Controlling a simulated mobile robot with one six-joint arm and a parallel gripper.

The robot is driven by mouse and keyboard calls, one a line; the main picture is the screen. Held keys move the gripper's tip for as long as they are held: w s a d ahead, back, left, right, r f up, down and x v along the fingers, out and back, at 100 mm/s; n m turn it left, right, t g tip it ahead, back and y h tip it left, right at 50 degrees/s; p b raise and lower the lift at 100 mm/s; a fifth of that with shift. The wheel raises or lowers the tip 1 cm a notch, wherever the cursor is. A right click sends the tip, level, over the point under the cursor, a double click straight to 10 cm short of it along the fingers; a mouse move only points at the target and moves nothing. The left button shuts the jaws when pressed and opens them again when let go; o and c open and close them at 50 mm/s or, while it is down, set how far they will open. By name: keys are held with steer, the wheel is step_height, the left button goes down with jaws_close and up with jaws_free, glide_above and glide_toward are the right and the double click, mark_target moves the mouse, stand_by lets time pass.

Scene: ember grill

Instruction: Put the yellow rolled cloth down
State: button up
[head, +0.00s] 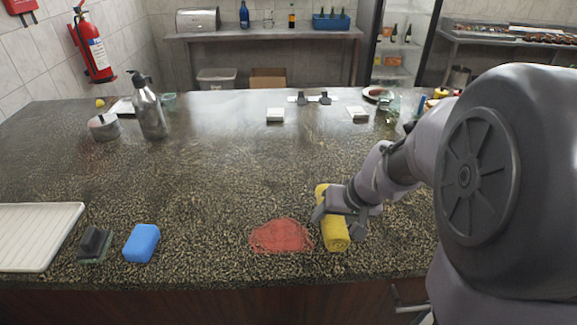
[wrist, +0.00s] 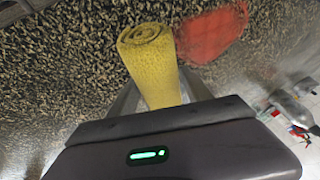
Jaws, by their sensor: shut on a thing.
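The yellow rolled cloth (head: 335,232) is at the right front of the speckled counter, just right of a red patch (head: 281,236). My gripper (head: 338,208) is shut around the middle of the roll. In the wrist view the yellow rolled cloth (wrist: 152,65) lies between my gripper's fingers (wrist: 158,92), with its spiral end showing. The red patch (wrist: 212,35) shows beside it there. The roll is close to the counter top; I cannot tell whether it touches it.
A blue sponge (head: 141,243), a dark scrubber (head: 94,244) and a white tray (head: 38,236) lie at the left front. A metal bottle (head: 149,108) and a round tin (head: 104,127) stand further back. The counter's middle (head: 215,180) is clear.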

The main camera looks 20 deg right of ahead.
steer(key=shift+f+b, duration=0.55)
steer(key=shift+f, duration=0.75)
steer(key=o, duration=1.1)
steer(key=p+v, duration=0.2)
steer(key=v, duration=0.2)
steer(key=p+v, duration=0.2)
steer(key=v, duration=0.2)
steer(key=p+v, duration=0.1)
steer(key=v, duration=0.3)
steer(key=shift+a+r+p, duration=0.35)
steer(key=shift+p, duration=0.05)
steer(key=shift+m+t+y, duration=0.3)
steer(key=shift+t+y, duration=0.1)
steer(key=s+a+r, duration=0.2)
steer(key=s+a, duration=0.1)
steer(key=a, duration=0.2)
steer(key=s+a+r, duration=0.2)
steer(key=s+a, duration=0.2)
steer(key=a, duration=0.2)
steer(key=s+a+r, duration=0.1)
steer(key=s+a, duration=0.3)
steer(key=a, duration=0.1)
steer(key=shift+a+r, duration=0.4)
